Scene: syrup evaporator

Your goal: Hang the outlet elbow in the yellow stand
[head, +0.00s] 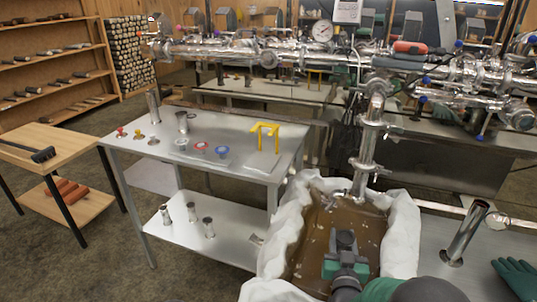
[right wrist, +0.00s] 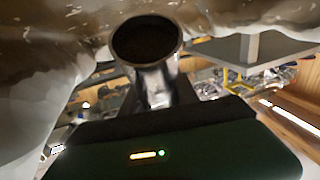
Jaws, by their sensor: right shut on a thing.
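My right gripper (head: 345,240) is low over the brown liquid in the white-lined trough (head: 402,225). In the right wrist view its dark jaws (right wrist: 150,120) are shut on a shiny steel tube, which I take for the outlet elbow (right wrist: 158,85). The tube's round open mouth faces the wrist camera. In the head view, the gripper hides most of what it holds. The yellow stand (head: 265,130) is upright on the right part of the steel table (head: 235,175), to the left of and behind the gripper. My left gripper is not in view.
A steel pipe (head: 368,145) comes down into the far end of the trough, just beyond my gripper. Red and blue fittings (head: 200,147) and steel tubes lie on the table left of the stand. A tilted steel tube (head: 465,235) and a green glove (head: 515,275) are at right.

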